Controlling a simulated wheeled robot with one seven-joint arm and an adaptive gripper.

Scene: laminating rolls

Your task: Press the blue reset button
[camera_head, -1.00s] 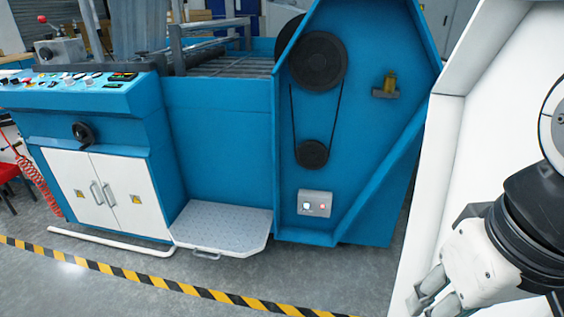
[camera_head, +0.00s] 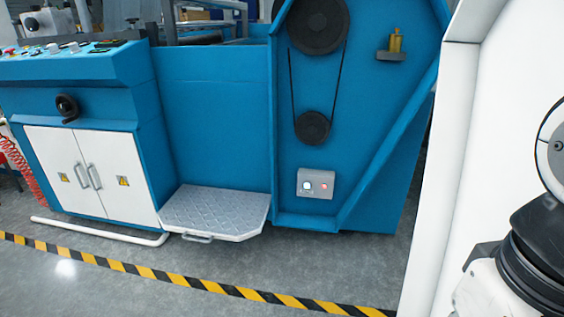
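A small grey box (camera_head: 315,183) is mounted low on the blue machine's side panel, below the belt pulleys. It carries a pale, whitish button (camera_head: 307,186) on the left and a red button (camera_head: 323,186) on the right. A blue tint on the pale button cannot be made out for sure. The sloped control panel (camera_head: 62,65) at the upper left also has several small coloured knobs and buttons, too small to tell apart. My arm shows at the lower right edge, well away from the box. My gripper's fingers are outside the picture.
A grey metal step (camera_head: 213,211) juts out at floor level, left of the box. A white floor tube (camera_head: 100,232) runs below the white cabinet doors (camera_head: 88,175). Yellow-black floor tape (camera_head: 190,281) crosses in front. Grey floor nearby is clear.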

